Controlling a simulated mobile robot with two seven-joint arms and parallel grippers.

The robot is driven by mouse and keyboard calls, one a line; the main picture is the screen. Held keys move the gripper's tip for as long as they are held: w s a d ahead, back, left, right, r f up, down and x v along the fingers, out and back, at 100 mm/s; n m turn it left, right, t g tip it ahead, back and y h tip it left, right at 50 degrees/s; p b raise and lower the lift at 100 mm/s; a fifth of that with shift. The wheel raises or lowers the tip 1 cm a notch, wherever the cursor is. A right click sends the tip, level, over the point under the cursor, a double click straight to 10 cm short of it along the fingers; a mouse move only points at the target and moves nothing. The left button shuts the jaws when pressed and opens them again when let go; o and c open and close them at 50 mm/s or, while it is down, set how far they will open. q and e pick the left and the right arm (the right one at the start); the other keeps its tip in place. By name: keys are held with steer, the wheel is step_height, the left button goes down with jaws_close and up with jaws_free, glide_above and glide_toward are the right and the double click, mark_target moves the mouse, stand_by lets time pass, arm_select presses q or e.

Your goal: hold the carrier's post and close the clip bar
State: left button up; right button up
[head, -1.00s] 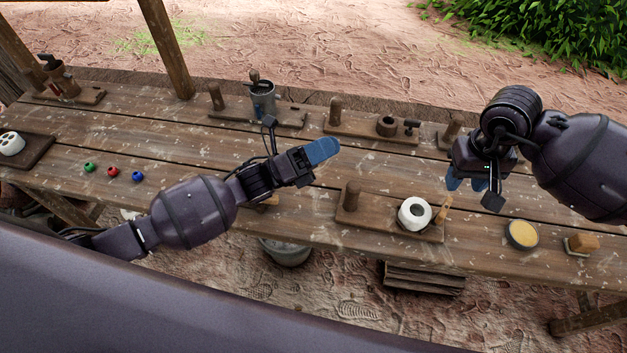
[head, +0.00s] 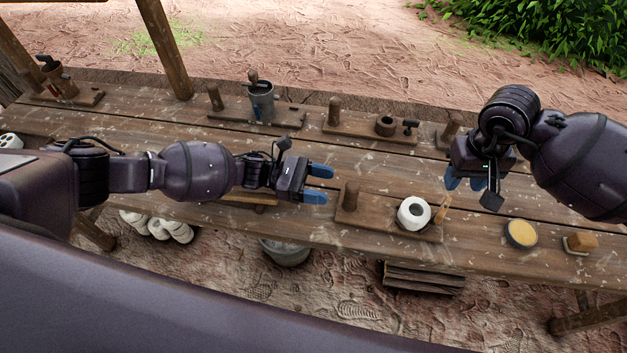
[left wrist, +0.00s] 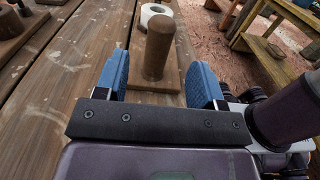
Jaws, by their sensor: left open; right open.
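The near carrier is a wooden board (head: 377,223) at the front of the bench. Its short round post (head: 350,196) stands upright at the left end. A white cylinder with a dark hole (head: 414,210) sits to the right. The light wooden clip bar (head: 442,209) stands tilted up at the right end. My left gripper (head: 319,184) is open just left of the post and faces it. In the left wrist view the post (left wrist: 158,45) stands ahead, between the lines of the blue fingers. My right gripper (head: 465,184) is open and empty, above and behind the clip bar.
A yellow-filled bowl (head: 521,234) and a sponge-like block (head: 581,242) lie to the right. The bench's front edge is close to the near carrier.

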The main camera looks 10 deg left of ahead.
arm_select(q)
glide_above(357, 207)
stand_by(0.4)
steer(key=c, duration=1.1)
